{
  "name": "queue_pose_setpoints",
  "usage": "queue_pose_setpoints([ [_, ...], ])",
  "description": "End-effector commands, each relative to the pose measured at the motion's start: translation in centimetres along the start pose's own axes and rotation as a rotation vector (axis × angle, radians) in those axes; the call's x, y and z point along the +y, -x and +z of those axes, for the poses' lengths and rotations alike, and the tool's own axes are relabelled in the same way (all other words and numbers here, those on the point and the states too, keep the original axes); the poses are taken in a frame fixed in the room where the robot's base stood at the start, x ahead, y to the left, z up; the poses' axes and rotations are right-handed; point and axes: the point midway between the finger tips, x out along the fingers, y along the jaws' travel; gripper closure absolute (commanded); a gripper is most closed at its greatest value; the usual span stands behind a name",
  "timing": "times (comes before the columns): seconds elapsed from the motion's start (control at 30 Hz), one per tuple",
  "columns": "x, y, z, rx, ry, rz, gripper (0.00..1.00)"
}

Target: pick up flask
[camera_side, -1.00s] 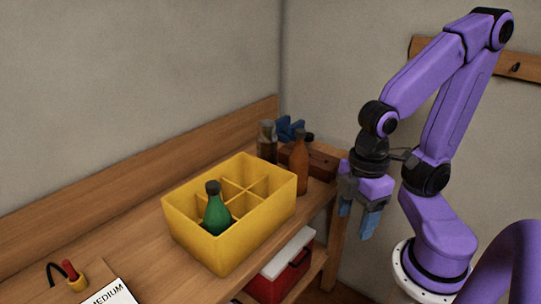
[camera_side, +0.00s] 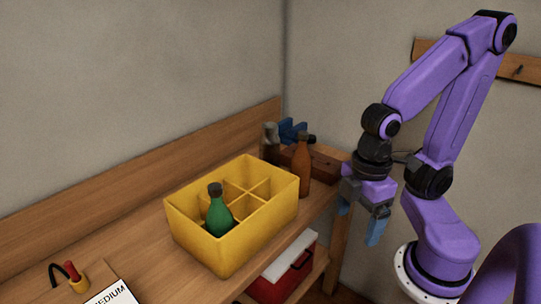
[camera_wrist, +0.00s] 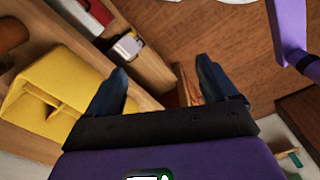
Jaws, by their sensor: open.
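A green flask (camera_side: 218,215) with a dark cap stands in the near left compartment of a yellow divided crate (camera_side: 239,250). Its lower part is hidden by the crate wall. My gripper (camera_side: 360,218) hangs to the right of the crate, well apart from it, with blue fingers pointing down. It is open and empty. In the wrist view the two fingers (camera_wrist: 163,82) are spread, and part of the yellow crate (camera_wrist: 62,95) shows at left. I cannot make out the green flask there.
An orange-brown bottle (camera_side: 302,166) and a darker bottle (camera_side: 270,144) stand behind the crate, near a blue object (camera_side: 292,131). A red box with a white lid (camera_side: 285,275) sits on the lower shelf. The bench left of the crate has free room.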

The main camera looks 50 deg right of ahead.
Motion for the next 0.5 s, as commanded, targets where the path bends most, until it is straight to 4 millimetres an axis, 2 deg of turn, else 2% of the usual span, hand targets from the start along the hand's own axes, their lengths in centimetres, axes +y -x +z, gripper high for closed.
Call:
queue_pose_setpoints([
  [0.17,0.1,0.0,0.0,-0.002,0.003,0.004,0.14],
  [0.27,1.3,-0.2,-0.1,-0.023,0.032,0.042,0.14],
  [0.37,4.1,-0.6,-0.2,-0.074,0.105,0.129,0.14],
  [0.5,9.8,-0.7,-0.2,-0.205,0.268,0.297,0.14],
])
